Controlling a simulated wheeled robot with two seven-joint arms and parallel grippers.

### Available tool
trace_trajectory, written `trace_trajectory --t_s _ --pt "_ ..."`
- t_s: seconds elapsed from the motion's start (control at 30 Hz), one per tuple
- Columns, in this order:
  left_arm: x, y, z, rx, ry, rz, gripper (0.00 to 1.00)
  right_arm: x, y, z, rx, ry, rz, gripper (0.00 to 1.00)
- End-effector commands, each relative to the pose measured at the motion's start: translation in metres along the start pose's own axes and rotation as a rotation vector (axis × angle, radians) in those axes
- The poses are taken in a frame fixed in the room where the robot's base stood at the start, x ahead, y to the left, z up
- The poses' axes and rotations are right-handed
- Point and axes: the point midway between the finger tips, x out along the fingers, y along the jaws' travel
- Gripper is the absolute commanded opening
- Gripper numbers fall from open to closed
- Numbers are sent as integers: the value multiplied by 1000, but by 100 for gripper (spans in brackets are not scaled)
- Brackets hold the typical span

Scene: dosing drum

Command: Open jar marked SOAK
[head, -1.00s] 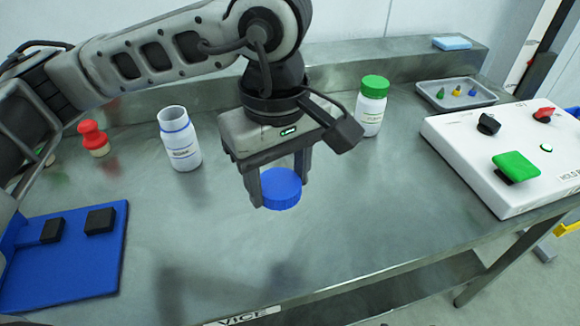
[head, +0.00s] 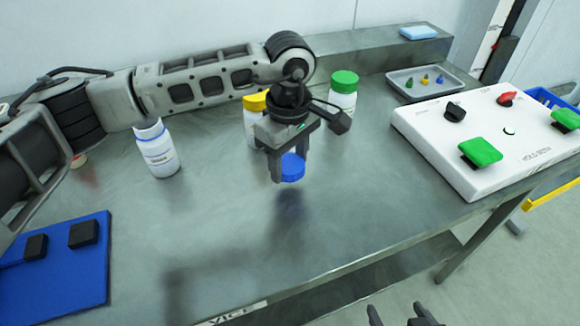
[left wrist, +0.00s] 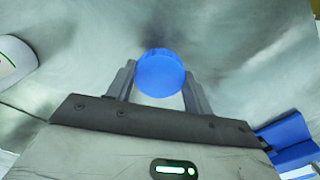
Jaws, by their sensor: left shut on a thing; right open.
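My left gripper (head: 284,173) is shut on a blue lid (head: 292,168) and holds it above the middle of the table. The lid also shows between the fingers in the left wrist view (left wrist: 160,74). An open white jar (head: 157,150) with a blue band stands upright to the left; its label is too small to read. A yellow-lidded jar (head: 251,129) stands behind my left gripper, partly hidden. A green-lidded jar (head: 343,94) stands right of it. My right gripper (head: 405,312) is open and empty at the bottom edge, in front of the table.
A white control box (head: 430,140) with green pads and knobs stands at right. A grey tray (head: 403,91) with small coloured pieces lies behind it. A blue plate (head: 75,275) with black blocks lies front left. The table's front middle (head: 230,260) is clear.

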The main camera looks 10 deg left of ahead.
Motion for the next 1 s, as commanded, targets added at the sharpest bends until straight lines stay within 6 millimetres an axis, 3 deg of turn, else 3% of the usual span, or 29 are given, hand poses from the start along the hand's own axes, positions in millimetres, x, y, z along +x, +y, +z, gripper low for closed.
trace_trajectory --t_s 0.37,0.7,0.73,0.8,1.0 --pt "37 5 -2 0 -1 -2 24 -5 2 -4 -11 -3 3 75" --pt "43 6 -3 0 0 0 24 0 2 2 -2 -4 5 75" --pt "43 6 -3 0 0 0 54 0 1 1 0 -4 5 75" --pt "42 5 -3 0 0 0 73 -1 1 -1 2 -6 5 75" --pt "41 5 -3 0 0 -1 73 -2 0 -1 6 -6 4 75"
